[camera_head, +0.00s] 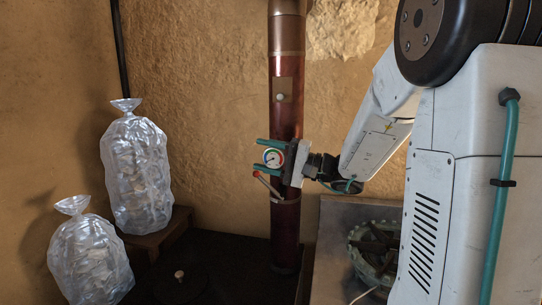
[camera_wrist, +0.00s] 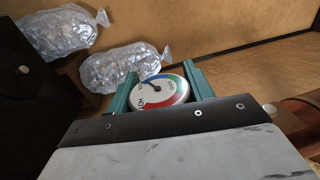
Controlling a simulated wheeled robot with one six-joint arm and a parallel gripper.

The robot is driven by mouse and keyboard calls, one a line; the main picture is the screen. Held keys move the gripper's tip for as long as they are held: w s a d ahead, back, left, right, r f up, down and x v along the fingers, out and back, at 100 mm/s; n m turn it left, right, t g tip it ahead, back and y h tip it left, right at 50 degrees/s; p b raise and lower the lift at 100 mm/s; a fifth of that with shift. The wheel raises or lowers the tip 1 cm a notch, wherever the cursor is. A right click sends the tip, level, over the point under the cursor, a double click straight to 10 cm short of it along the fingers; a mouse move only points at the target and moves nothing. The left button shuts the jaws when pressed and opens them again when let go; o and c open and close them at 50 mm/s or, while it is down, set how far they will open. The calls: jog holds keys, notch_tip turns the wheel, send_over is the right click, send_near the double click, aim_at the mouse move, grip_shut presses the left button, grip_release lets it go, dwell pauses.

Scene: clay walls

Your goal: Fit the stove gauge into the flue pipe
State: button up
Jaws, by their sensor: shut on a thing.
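The stove gauge (camera_head: 273,157) is a round dial with a white face and coloured bands. My gripper (camera_head: 265,156) has teal fingers and is shut on the gauge, one finger on each side of it. In the wrist view the gauge (camera_wrist: 159,91) sits between the two fingers (camera_wrist: 160,90), its face toward the camera. The flue pipe (camera_head: 286,105) is a dark red upright tube with a copper-coloured upper part. My gripper and the gauge are in front of the pipe in the head view; I cannot tell whether they touch it. A plate with a pale knob (camera_head: 280,97) is on the pipe above the gripper.
A red-tipped lever (camera_head: 266,184) is at the pipe below the gauge. Two clear filled bags (camera_head: 136,170) (camera_head: 90,258) stand at left, one on a wooden block (camera_head: 158,236). A basket (camera_head: 376,250) is at lower right. Clay walls stand behind.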

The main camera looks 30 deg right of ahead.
jog(key=w+d, duration=0.5)
jog(key=shift+w+d, duration=0.3)
jog(key=shift+d, duration=0.05)
dwell(2.7)
jog(key=o, duration=1.1)
jog(key=v, duration=0.8)
jog(key=shift+w+r, duration=0.1)
